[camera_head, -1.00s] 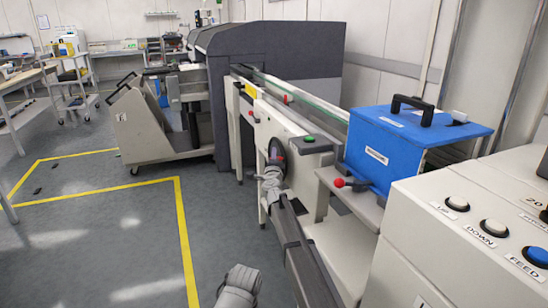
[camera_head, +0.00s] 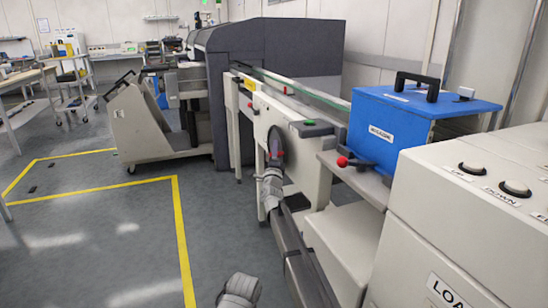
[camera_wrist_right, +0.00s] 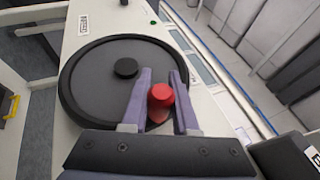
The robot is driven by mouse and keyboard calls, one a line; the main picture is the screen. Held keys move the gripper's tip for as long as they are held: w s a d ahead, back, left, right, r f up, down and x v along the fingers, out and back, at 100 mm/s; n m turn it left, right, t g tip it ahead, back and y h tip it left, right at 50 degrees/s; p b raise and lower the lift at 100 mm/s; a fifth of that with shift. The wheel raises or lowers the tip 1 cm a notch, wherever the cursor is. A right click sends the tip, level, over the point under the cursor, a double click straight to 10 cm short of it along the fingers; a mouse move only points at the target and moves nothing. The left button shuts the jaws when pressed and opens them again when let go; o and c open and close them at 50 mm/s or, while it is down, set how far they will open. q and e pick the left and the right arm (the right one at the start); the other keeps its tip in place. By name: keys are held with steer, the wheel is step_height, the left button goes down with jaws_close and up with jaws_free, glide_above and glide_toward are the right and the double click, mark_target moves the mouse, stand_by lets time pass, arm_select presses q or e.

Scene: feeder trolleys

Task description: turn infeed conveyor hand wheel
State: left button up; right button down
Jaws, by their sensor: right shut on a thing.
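The hand wheel (camera_wrist_right: 92,85) is a black disc with a dark hub on the side of the pale infeed conveyor (camera_head: 296,128). It fills the upper middle of the right wrist view. Its red knob (camera_wrist_right: 160,100) sits between the two fingers of my right gripper (camera_wrist_right: 161,76), which is shut on it. In the head view the wheel (camera_head: 274,139) shows edge-on and small, with my right gripper (camera_head: 275,156) at its face, largely hiding the knob.
A blue box (camera_head: 392,128) stands on a shelf right of the wheel, with a red-knobbed lever (camera_head: 343,161) beside it. A control box (camera_head: 445,215) with buttons is near right. A grey trolley (camera_head: 150,130) stands behind left.

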arm_select(q)
step_height(320, 180, down, 5)
steer(key=b, duration=0.3)
steer(key=shift+r, duration=0.1)
arm_select(e)
steer(key=shift+s+d+f+m+t+h, duration=0.1)
steer(key=shift+s+f+m+t+h, duration=0.1)
steer(key=shift+f+m+t+h, duration=0.45)
arm_select(q)
steer(key=shift+b, duration=0.35)
arm_select(e)
steer(key=shift+s+f, duration=0.1)
steer(key=shift+f, duration=0.2)
steer(key=c, duration=0.7)
jaws_free()
arm_select(q)
step_height(320, 180, down, 4)
steer(key=b, duration=0.4)
arm_select(e)
steer(key=v, duration=0.7)
steer(key=shift+s+f, duration=0.3)
steer(key=shift+c, duration=0.2)
